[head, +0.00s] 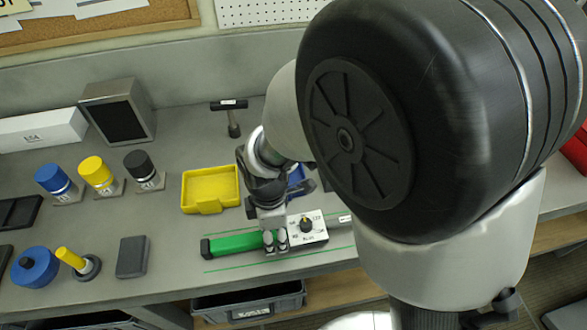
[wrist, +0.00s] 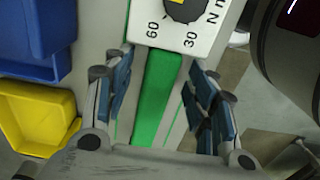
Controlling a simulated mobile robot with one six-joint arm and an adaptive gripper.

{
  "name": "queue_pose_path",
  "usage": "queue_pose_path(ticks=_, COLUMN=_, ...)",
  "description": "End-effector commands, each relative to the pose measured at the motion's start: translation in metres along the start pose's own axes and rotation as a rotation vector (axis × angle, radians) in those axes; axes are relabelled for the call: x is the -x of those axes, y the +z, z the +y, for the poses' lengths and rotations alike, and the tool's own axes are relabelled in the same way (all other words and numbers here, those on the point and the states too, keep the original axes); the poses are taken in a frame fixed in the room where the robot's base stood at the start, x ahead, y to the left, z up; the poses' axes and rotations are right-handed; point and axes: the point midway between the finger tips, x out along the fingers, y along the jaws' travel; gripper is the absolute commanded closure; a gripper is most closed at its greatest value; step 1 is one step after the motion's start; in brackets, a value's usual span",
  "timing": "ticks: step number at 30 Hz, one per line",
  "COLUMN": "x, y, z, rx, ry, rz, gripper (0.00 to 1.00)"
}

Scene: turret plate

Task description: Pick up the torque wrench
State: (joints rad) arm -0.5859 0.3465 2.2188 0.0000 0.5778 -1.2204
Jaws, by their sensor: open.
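The torque wrench has a green handle (head: 228,245) and a white box with a dark dial (head: 308,229). It lies on the grey workbench between two thin green lines. In the wrist view, the green handle (wrist: 157,95) runs up between my fingers to the white box (wrist: 200,25), which is marked 60 and 30. My gripper (head: 275,240) is over the handle beside the box. It is open in the wrist view (wrist: 158,80), with one finger on each side of the handle and gaps between. My arm hides part of the bench to the right.
A yellow bin (head: 210,190) and a mostly hidden blue bin (wrist: 35,40) stand behind the wrench. A hammer (head: 231,117) lies farther back. Blue, yellow and black cylinders (head: 97,172) stand on the left. A dark grey block (head: 132,257) lies left of the handle.

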Motion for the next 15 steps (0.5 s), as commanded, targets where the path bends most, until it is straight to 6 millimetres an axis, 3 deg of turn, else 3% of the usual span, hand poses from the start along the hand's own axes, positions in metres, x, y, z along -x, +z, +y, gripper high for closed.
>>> queue_pose_path(ticks=2, x=-0.0081, y=-0.0001, z=0.0000, rx=0.000, ry=0.000, rz=0.000, gripper=0.48)
queue_pose_path(ticks=8, x=-0.0069, y=-0.0004, z=0.0004, rx=0.000, ry=0.002, rz=0.001, gripper=0.48)
queue_pose_path(ticks=15, x=-0.0067, y=-0.0003, z=0.0004, rx=0.000, ry=0.002, rz=0.001, gripper=0.64)
